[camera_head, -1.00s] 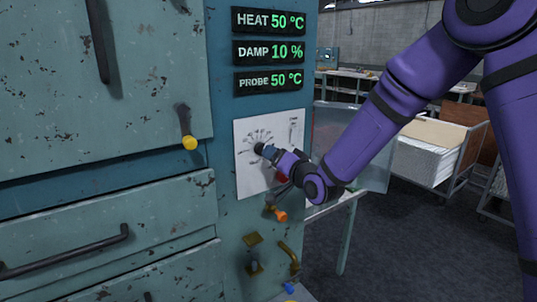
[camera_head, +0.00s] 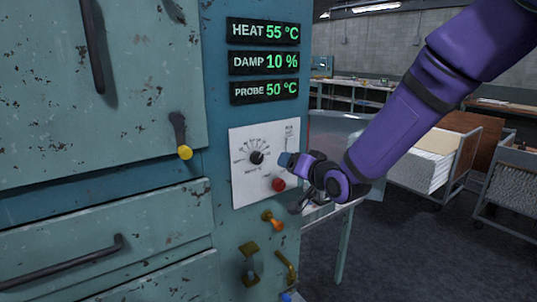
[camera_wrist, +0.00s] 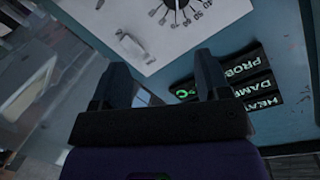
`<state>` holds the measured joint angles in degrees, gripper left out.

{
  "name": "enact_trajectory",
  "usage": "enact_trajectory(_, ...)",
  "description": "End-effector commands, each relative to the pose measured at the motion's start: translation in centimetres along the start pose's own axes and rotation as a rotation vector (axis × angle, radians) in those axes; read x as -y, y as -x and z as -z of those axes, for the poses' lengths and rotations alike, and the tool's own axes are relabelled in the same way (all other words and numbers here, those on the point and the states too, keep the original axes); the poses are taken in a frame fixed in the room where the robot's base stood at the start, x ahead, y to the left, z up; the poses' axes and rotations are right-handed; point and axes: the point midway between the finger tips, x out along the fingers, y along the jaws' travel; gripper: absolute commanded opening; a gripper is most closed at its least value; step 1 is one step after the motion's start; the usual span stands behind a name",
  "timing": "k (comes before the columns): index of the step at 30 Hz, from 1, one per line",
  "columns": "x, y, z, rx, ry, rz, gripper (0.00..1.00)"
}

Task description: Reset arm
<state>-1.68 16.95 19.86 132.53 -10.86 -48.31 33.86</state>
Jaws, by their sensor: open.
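My gripper (camera_head: 287,160) is in front of the right part of the white dial panel (camera_head: 240,181), apart from the black dial knob (camera_head: 257,158). In the wrist view my gripper (camera_wrist: 165,85) has its two dark fingers spread with nothing between them. The panel (camera_wrist: 135,20) and part of the dial's scale show beyond the fingers. The knob is to the left of the fingertips in the head view. The displays read HEAT 55 °C (camera_head: 263,32), DAMP 10 % (camera_head: 263,63) and PROBE 50 °C (camera_head: 263,91).
A red button (camera_head: 278,185) is just below my gripper. An orange-tipped lever (camera_head: 272,221) and brass fittings are lower on the cabinet. A yellow-tipped handle (camera_head: 184,152) sticks out at the left. A cart with white sheets (camera_head: 422,164) stands at the right, with open floor before it.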

Motion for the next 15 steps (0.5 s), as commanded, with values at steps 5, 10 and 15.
enact_trajectory(5, -0.8, 4.3, 3.0, 0.076, 0.123, -0.151, 0.69)
enact_trajectory(10, -1.6, 9.3, 5.2, 0.159, 0.207, -0.293, 0.69)
enact_trajectory(15, -2.3, 14.9, 6.7, 0.251, 0.259, -0.423, 0.69)
